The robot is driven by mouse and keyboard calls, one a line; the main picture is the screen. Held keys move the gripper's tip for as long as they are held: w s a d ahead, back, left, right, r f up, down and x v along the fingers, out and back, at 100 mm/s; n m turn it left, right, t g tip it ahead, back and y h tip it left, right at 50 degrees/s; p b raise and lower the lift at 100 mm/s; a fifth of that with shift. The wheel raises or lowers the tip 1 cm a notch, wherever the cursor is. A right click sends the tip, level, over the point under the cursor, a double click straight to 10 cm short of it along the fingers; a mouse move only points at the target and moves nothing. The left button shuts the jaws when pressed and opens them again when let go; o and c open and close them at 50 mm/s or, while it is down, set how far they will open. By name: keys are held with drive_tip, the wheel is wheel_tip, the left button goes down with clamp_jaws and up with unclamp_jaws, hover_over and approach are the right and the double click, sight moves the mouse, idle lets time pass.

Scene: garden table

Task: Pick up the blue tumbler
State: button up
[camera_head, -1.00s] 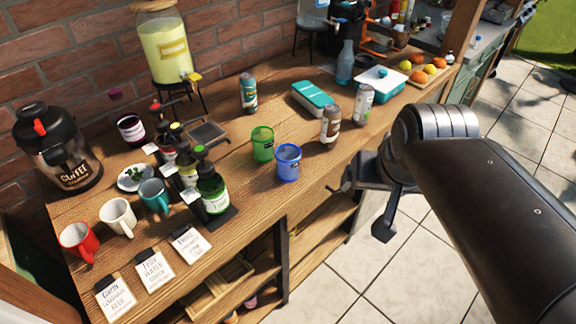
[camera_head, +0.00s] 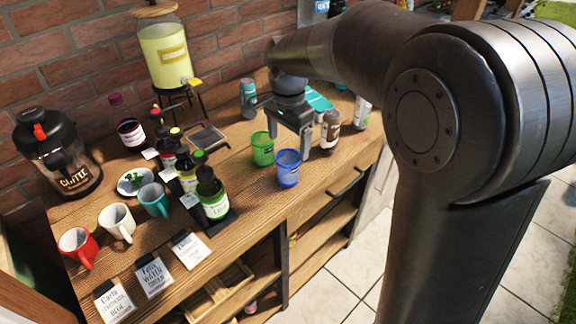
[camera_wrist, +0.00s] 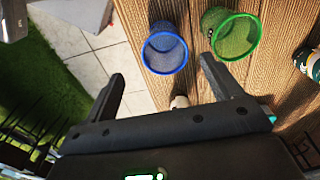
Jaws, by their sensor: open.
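The blue tumbler (camera_head: 288,170) stands upright near the front edge of the wooden table, and it also shows in the wrist view (camera_wrist: 165,50) with its open rim facing me. The green tumbler (camera_head: 262,150) stands just behind it to the left, and to its right in the wrist view (camera_wrist: 232,34). My gripper (camera_head: 288,140) is over the table just behind and above the blue tumbler. In the wrist view, its fingers (camera_wrist: 165,80) are spread and empty, and the blue tumbler lies beyond the tips, roughly between them.
A brown can (camera_head: 330,130) stands right of the gripper, and a teal can (camera_head: 248,98) stands behind.

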sight(288, 168)
wheel_tip(288, 168, down, 5)
drive_tip(key=shift+w+a+f, duration=0.15)
drive_tip(key=shift+f, duration=0.05)
drive_tip(key=f, duration=0.5)
drive_tip(key=shift+w+f, duration=0.25)
drive_tip(key=shift+f, duration=0.1)
drive_tip(key=c, duration=1.1)
drive_tip(key=shift+r, duration=0.15)
